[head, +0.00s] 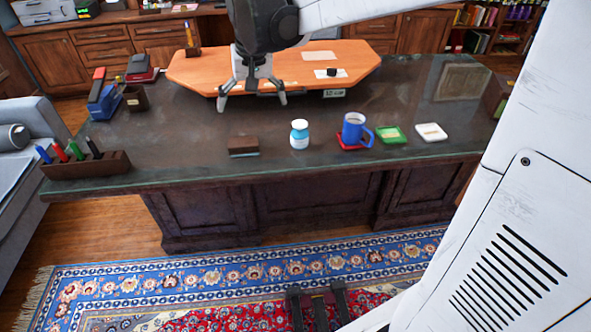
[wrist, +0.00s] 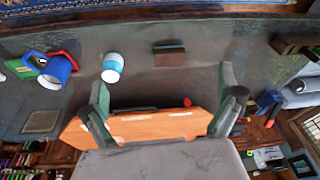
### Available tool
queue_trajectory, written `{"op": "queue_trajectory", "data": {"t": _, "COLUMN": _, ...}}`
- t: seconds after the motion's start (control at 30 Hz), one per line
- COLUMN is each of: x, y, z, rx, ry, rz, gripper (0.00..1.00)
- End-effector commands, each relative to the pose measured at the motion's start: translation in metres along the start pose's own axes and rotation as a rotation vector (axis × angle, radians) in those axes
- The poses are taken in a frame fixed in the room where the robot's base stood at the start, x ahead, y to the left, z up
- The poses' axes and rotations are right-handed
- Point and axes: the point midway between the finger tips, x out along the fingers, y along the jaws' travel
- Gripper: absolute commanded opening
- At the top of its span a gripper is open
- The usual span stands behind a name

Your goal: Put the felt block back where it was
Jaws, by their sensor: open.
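The felt block (head: 243,146) appears to be the dark brown block with a paler grey-blue lower layer, lying near the front edge of the dark desk. It also shows in the wrist view (wrist: 169,52), at the top centre. My gripper (head: 252,99) hangs over the desk, behind the block and in front of the orange wooden board. Its fingers are spread wide with nothing between them. In the wrist view my gripper (wrist: 163,82) frames the board, and the block lies beyond the fingertips. Nothing hides the block.
A pen rack (head: 88,165) is at left. The orange board (head: 200,70) lies behind. Desk around the block is clear.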

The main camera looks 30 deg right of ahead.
Motion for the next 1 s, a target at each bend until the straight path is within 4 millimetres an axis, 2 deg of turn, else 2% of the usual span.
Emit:
{"op": "queue_trajectory", "data": {"t": 0.03, "x": -0.009, "y": 0.003, "z": 0.014, "rx": -0.009, "ry": 0.017, "rz": -0.003, "gripper": 1.0}}
{"op": "queue_trajectory", "data": {"t": 0.2, "x": -0.031, "y": 0.011, "z": 0.055, "rx": -0.043, "ry": 0.08, "rz": -0.014, "gripper": 1.0}}
{"op": "queue_trajectory", "data": {"t": 0.43, "x": -0.049, "y": 0.022, "z": 0.113, "rx": -0.088, "ry": 0.167, "rz": -0.025, "gripper": 1.0}}
{"op": "queue_trajectory", "data": {"t": 0.6, "x": -0.052, "y": 0.03, "z": 0.156, "rx": -0.121, "ry": 0.231, "rz": -0.03, "gripper": 1.0}}
{"op": "queue_trajectory", "data": {"t": 0.8, "x": -0.047, "y": 0.039, "z": 0.202, "rx": -0.158, "ry": 0.303, "rz": -0.034, "gripper": 1.0}}
{"op": "queue_trajectory", "data": {"t": 1.0, "x": -0.039, "y": 0.044, "z": 0.229, "rx": -0.182, "ry": 0.35, "rz": -0.035, "gripper": 1.0}}
